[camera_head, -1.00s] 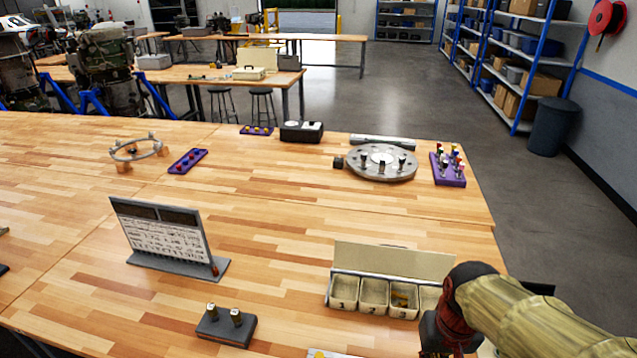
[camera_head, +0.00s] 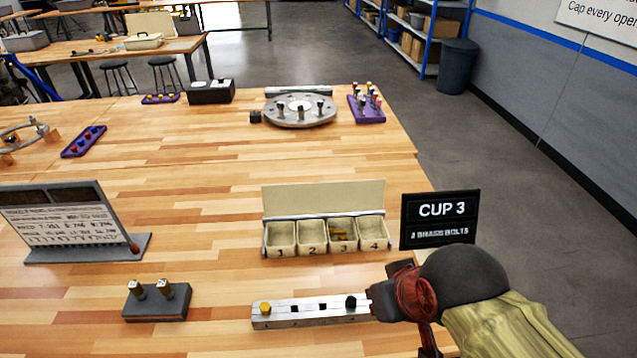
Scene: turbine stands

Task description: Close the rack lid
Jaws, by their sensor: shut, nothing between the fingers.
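The rack (camera_head: 281,251) is a cream box with several numbered cups in a row, on the wooden bench. Its lid (camera_head: 322,196) stands open and upright along the back edge. Cup 3 holds brass-coloured pieces (camera_head: 340,236); the other cups look empty. My arm comes in from the lower right. My gripper (camera_head: 375,299) is shut and empty, in front of and below the rack's right end, apart from the lid. Its fingertips are partly hidden and seem close to the right end of a metal bar.
The metal bar (camera_head: 288,314) with a yellow and a black piece lies in front of the rack. A black "CUP 3" sign (camera_head: 439,219) stands right of it. A dark block with two pegs (camera_head: 157,300) and a printed board (camera_head: 66,216) are left. Bench behind the lid is clear.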

